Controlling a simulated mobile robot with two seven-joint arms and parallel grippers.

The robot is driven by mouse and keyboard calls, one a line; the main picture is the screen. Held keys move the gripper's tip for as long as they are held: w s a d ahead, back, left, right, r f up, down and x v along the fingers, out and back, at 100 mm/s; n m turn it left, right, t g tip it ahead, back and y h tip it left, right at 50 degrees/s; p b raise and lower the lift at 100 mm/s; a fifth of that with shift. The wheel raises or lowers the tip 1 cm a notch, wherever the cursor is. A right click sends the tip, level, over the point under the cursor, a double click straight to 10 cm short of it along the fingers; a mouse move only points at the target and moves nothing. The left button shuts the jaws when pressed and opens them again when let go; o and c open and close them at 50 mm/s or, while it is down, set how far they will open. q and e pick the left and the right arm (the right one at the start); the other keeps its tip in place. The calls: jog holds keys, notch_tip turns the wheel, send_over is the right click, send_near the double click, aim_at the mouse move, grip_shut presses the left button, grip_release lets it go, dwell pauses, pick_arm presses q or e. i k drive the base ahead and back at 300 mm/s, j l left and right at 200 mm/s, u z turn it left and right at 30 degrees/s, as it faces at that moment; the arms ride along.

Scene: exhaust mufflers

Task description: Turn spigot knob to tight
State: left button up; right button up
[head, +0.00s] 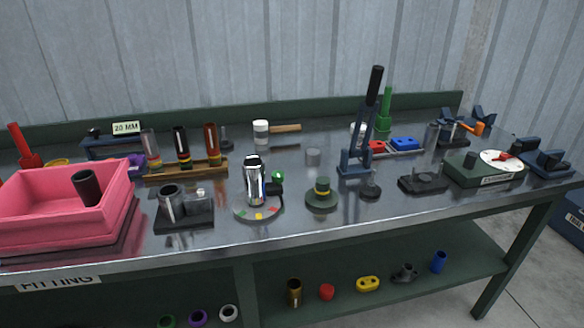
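No part is clearly marked as the spigot knob, so I cannot tell which one it is. Neither of my grippers shows.
A pink bin (40,222) holding a dark tube (87,187) stands at the left. A lever press (362,135) rises behind the middle. Coloured tubes stand in a wooden rack (190,171). Several small parts lie on the lower shelf (415,300). The bench's front strip is mostly clear.

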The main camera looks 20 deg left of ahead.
aim_at(277, 176)
jog(key=l+u, duration=0.15)
jog(key=u, duration=0.25)
jog(key=l+u, duration=0.2)
jog(key=u, duration=0.25)
jog(key=i+l, duration=0.05)
